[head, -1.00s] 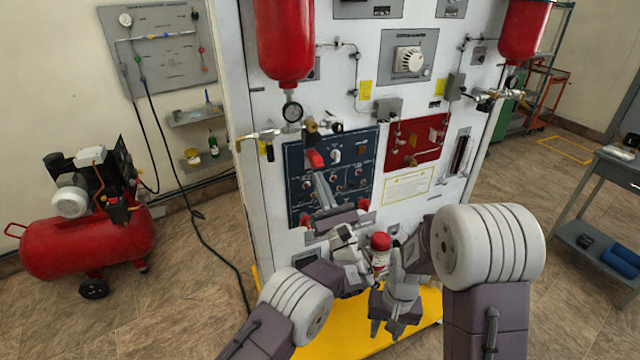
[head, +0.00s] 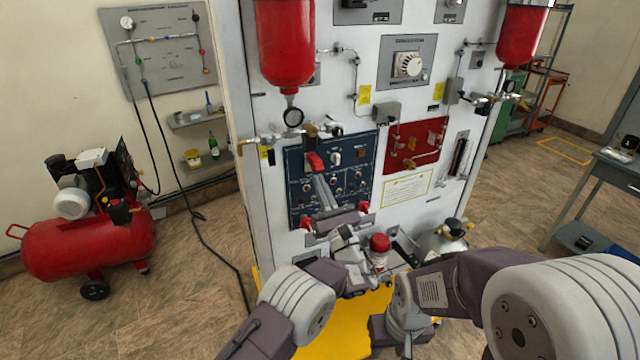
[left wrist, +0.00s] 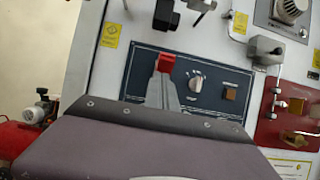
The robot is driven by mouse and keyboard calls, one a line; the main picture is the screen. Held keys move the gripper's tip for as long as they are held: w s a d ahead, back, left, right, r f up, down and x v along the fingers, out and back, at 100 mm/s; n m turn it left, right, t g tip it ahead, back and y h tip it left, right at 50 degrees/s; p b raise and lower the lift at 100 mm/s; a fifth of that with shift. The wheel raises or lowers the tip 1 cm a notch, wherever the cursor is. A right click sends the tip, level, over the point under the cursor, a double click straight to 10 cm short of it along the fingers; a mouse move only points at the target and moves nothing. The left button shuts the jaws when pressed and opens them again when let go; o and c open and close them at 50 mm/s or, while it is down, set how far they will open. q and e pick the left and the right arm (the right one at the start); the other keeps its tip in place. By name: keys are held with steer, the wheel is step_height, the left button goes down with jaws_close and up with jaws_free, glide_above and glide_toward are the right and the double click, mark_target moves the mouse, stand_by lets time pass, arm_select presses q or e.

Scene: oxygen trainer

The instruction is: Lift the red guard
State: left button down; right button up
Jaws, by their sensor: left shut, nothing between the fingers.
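The red guard (head: 314,161) is a small red cover at the upper left of the dark blue control panel (head: 361,151). It also shows in the left wrist view (left wrist: 165,62), directly beyond my fingertips. My left gripper (head: 318,177) reaches up along the panel with its fingers shut and empty. Its tips are at the lower edge of the guard; I cannot tell whether they touch it. The fingers (left wrist: 162,80) hide part of the panel below the guard. My right gripper (head: 405,342) is low in front of the cabinet, away from the panel, its fingers poorly seen.
A white rotary knob (head: 336,158) is just right of the guard. A pressure gauge (head: 293,117) and brass-and-black valve fittings sit above it. A red panel (head: 416,145) is to the right. A red-topped part (head: 380,243) and a cylinder (head: 443,237) stand below.

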arm_select(q)
steer(key=r+g+p, duration=0.1)
steer(key=p, duration=0.1)
steer(key=s+r+g+p, duration=0.1)
steer(key=p, duration=0.1)
steer(key=shift+d+h, duration=0.15)
steer(key=shift+h, duration=0.25)
stand_by(0.4)
steer(key=shift+w+f, duration=0.1)
stand_by(1.0)
